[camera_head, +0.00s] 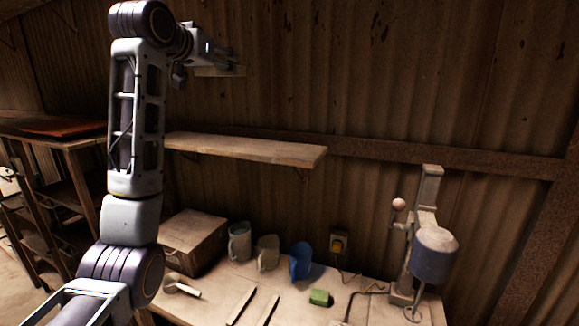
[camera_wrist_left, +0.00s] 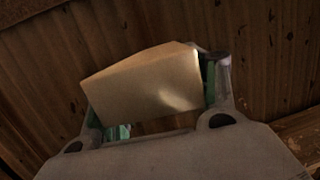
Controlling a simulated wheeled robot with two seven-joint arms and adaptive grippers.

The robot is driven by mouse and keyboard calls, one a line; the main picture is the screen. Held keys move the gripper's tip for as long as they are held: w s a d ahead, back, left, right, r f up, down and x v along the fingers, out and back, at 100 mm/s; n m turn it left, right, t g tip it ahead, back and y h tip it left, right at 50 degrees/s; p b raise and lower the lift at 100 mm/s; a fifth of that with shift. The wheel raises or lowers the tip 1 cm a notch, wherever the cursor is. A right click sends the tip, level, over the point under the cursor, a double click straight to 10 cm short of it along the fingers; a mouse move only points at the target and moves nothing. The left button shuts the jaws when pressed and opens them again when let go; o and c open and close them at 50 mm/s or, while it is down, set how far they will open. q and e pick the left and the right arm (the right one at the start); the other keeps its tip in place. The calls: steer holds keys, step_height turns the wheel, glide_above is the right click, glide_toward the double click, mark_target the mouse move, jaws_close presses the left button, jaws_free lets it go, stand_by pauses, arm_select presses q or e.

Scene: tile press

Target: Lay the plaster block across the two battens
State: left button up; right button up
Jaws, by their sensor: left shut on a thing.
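The plaster block (camera_wrist_left: 145,85) is a pale beige slab, seen in the left wrist view between the fingers of my left gripper (camera_head: 212,62), which is shut on it. In the head view the block (camera_head: 222,71) is a small, dim shape high up in front of the wall, well above the shelf and the bench. Two thin pale battens, the left one (camera_head: 241,306) and the right one (camera_head: 268,311), lie roughly side by side on the bench, with a gap between them. My right gripper is not in view.
A wooden shelf (camera_head: 250,150) juts over the bench (camera_head: 330,306). A press (camera_head: 434,255) stands at the right.

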arm_select(q)
steer(key=shift+s+a+r+n+y, duration=0.8)
steer(key=shift+s+a+r, duration=0.5)
steer(key=shift+s+r, duration=2.55)
step_height(320, 180, down, 30)
steer(key=w+a+n+y+b, duration=0.1)
steer(key=y, duration=0.1)
steer(key=shift+a, duration=0.15)
steer(key=f, duration=1.1)
steer(key=s+f, duration=0.1)
steer(key=f, duration=0.5)
steer(key=shift+a+f, duration=0.15)
steer(key=s+f, duration=0.4)
steer(key=f, duration=0.6)
steer(key=s+f, duration=0.4)
steer(key=f, duration=0.6)
steer(key=s+f+b, duration=0.1)
steer(key=s+f, duration=0.4)
steer(key=f, duration=0.5)
steer(key=shift+f, duration=0.15)
steer(key=shift+s+f, duration=0.5)
steer(key=shift+c, duration=0.2)
